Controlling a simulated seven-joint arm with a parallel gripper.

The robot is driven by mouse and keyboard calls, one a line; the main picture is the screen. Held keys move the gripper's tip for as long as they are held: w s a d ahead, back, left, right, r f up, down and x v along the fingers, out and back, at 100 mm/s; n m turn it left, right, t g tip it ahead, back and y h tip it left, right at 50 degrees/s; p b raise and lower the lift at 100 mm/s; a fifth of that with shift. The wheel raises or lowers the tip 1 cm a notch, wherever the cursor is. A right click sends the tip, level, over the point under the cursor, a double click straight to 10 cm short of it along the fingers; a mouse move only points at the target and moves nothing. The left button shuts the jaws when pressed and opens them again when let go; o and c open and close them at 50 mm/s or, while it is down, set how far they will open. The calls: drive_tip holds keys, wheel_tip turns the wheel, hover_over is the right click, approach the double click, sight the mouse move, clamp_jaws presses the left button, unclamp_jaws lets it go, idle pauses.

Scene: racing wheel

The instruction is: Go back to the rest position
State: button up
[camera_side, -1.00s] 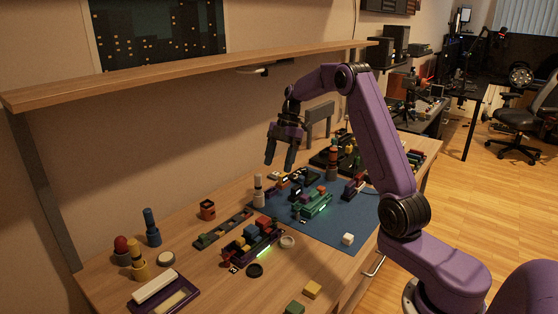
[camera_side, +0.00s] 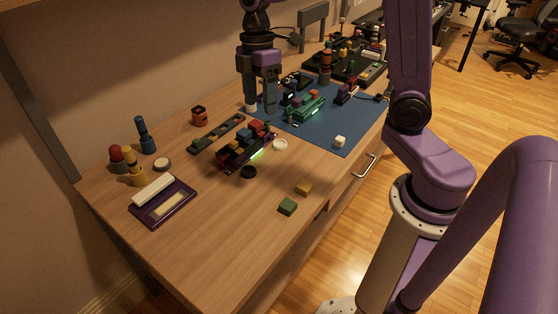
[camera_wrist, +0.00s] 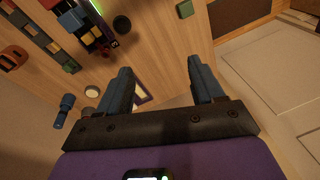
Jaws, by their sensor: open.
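My gripper (camera_side: 260,105) is open and empty, its fingers pointing down over the bench in the side view.
A red-and-purple block vehicle (camera_side: 246,147), a green one (camera_side: 303,109), a black ring (camera_side: 248,172), a green block (camera_side: 287,206) and a purple tray (camera_side: 178,207) lie on the bench. The near front of the bench (camera_side: 235,240) is clear. A shelf bracket stands at left.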

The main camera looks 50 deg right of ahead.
drive_tip(key=s+f+m+t+h, duration=0.1)
drive_tip(key=s+f+m, duration=0.1)
drive_tip(key=s, duration=2.1)
drive_tip(key=shift+s+a+f+m+t, duration=0.15)
drive_tip(key=shift+s+a+m+t, duration=0.05)
drive_tip(key=shift+a+m+t, duration=0.1)
